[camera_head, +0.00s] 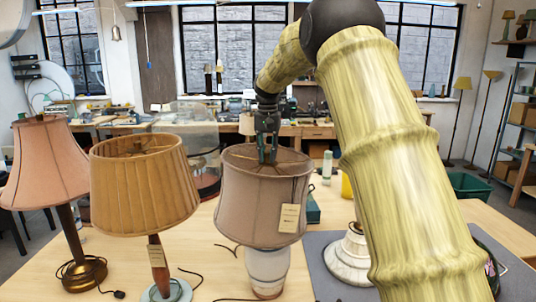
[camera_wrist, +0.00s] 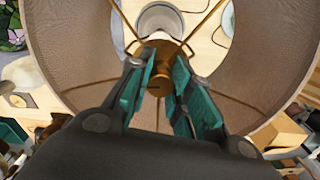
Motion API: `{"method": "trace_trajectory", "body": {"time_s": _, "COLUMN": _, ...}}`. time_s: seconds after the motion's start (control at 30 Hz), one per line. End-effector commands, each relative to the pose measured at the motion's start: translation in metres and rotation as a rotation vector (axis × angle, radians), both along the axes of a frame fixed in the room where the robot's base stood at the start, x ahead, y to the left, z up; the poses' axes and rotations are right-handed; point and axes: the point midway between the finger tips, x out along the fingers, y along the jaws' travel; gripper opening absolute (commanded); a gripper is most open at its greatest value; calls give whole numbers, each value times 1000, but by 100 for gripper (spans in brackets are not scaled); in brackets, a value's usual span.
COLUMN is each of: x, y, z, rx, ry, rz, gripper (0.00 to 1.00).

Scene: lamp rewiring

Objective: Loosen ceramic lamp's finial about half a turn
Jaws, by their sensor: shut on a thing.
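The ceramic lamp has a pale banded base (camera_head: 267,268) and a mauve-grey drum shade (camera_head: 262,208) with a paper tag (camera_head: 289,217). It stands upright on the bench, below my gripper (camera_head: 268,155). In the wrist view I look down into the shade (camera_wrist: 70,45), where thin brass spokes meet at a brass hub (camera_wrist: 160,62). My gripper's teal-padded fingers (camera_wrist: 167,70) point down at this hub, one on each side of its middle. They are shut on the finial, which is mostly hidden between the pads.
A pleated tan lamp (camera_head: 142,185) and a pink-shaded lamp (camera_head: 48,165) stand to the left. A pale lamp base (camera_head: 349,258) stands close to the right, partly behind my arm. A teal box (camera_head: 313,208) sits behind the ceramic lamp. The wooden bench (camera_head: 215,272) has cords on it.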

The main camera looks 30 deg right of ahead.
Motion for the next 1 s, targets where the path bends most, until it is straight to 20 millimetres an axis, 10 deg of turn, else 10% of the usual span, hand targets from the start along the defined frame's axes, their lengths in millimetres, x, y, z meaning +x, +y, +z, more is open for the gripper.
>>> {"method": "trace_trajectory", "body": {"time_s": 1.0, "x": 0, "y": 0, "z": -1, "rx": 2, "ry": 0, "rz": 965, "gripper": 0}}
